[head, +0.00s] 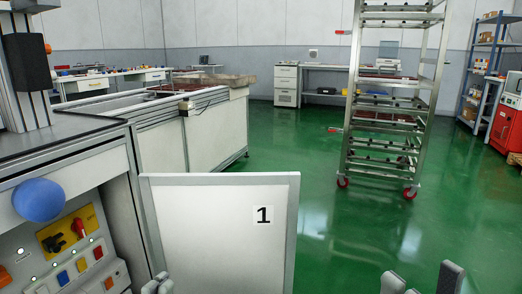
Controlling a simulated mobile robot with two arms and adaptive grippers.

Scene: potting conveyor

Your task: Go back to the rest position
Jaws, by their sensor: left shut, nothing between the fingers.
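My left gripper (158,285) shows only as small grey finger ends at the bottom edge, left of centre. Its fingers are close together, shut and empty, in front of the lower left part of a white panel marked "1" (215,240). My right gripper (421,278) shows at the bottom edge, right of centre. Its grey fingers stand apart with nothing seen between them. The rest of both grippers and both arms is cut off by the frame.
A machine with a blue knob (40,200) and a control panel (70,235) stands close at left. The conveyor (190,120) runs behind it. A wheeled metal rack (385,125) stands at back right. Green floor (330,220) lies clear between.

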